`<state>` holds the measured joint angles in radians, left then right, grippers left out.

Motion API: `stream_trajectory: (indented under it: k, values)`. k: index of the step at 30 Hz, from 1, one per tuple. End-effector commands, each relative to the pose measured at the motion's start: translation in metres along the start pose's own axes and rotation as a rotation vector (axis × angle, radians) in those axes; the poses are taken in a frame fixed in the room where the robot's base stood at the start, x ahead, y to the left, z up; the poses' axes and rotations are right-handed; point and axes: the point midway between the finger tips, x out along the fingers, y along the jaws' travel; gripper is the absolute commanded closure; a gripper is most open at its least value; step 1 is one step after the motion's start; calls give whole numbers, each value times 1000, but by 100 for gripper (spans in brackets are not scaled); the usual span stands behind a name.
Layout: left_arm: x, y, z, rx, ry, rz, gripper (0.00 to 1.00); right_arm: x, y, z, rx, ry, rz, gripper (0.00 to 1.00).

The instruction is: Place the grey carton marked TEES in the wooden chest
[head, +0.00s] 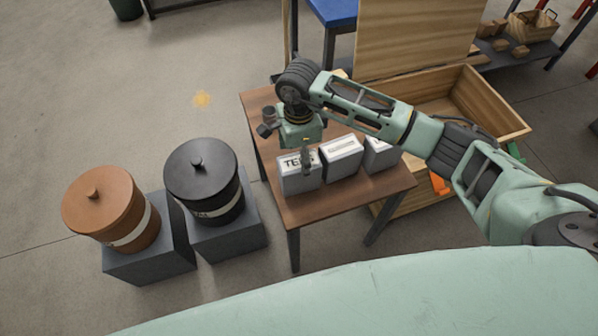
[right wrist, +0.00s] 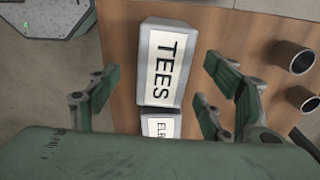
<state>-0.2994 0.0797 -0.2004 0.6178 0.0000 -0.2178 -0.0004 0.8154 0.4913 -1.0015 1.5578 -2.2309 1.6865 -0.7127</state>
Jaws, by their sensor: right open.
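The grey carton marked TEES (head: 298,180) stands at the near left end of a row of cartons on the brown table. My right gripper (head: 307,158) is over it, pointing down, and partly covers its label. In the right wrist view the TEES carton (right wrist: 163,65) lies between the spread fingers of my open right gripper (right wrist: 158,72); I see no contact. The wooden chest (head: 497,108) stands behind the table to the right with its lid raised. My right arm crosses in front of the chest and hides part of it. My left gripper is not in view.
Two more grey cartons (head: 342,158) (head: 378,155) stand to the right of TEES on the table (head: 335,205). Two dark cylinders (right wrist: 294,57) (right wrist: 302,98) show at right in the wrist view. Lidded brown (head: 108,205) and black (head: 200,180) drums stand on blocks at left.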

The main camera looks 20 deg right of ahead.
Motion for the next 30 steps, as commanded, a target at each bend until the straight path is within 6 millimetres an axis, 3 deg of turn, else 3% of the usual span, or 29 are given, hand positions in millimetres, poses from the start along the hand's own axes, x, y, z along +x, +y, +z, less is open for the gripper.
stream_trajectory:
  k: [12,21,30]
  values:
    - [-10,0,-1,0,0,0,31,56,-4,0,1,-5,4,27]
    - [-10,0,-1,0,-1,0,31,62,-4,-1,0,-4,1,27]
    - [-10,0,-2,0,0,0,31,62,-4,-1,0,-5,1,52]
